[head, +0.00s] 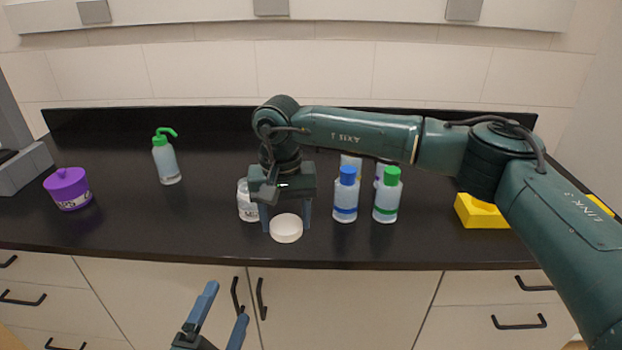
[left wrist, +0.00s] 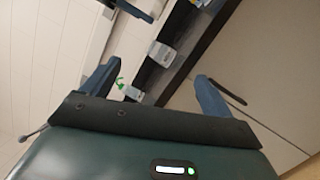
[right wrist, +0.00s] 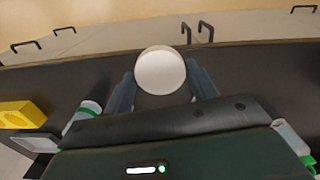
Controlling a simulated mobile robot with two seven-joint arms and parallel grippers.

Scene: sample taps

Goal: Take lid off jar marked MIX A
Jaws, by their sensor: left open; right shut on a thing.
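A clear jar (head: 246,207) with a white label stands on the dark counter, partly hidden behind my right gripper; only the start of its label shows, seemingly an "M". My right gripper (head: 286,229) points down in front and to the right of the jar, shut on a round white lid (head: 287,233). The lid also shows between the fingers in the right wrist view (right wrist: 160,71). It is apart from the jar, low over or on the counter; I cannot tell which. My left gripper (head: 226,303) is open and empty, in front of the counter's edge.
Bottles with a blue cap (head: 346,198) and a green cap (head: 387,200) stand close right of my right gripper, with others behind. A yellow block (head: 480,212) is farther right.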

